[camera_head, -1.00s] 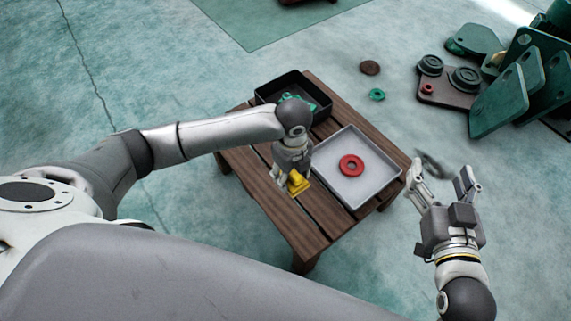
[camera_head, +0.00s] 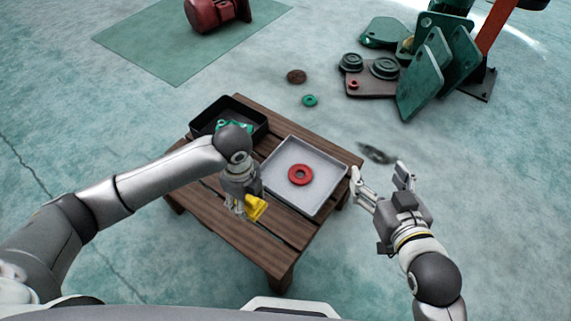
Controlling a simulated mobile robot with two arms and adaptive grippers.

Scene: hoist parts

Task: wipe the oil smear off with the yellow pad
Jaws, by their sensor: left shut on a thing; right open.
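The yellow pad (camera_head: 256,208) is in the jaws of my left gripper (camera_head: 246,208), over the front left part of the wooden table (camera_head: 268,250). I cannot tell whether the pad touches the wood. A dark oil smear (camera_head: 377,153) lies on the floor just beyond the table's right corner. My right gripper (camera_head: 381,172) is open and empty, in front of the smear in the picture and hiding part of its near edge.
A grey tray (camera_head: 325,204) with a red ring (camera_head: 300,174) and a black bin (camera_head: 196,132) with green parts stand on the table. The floor right of the table is mostly clear.

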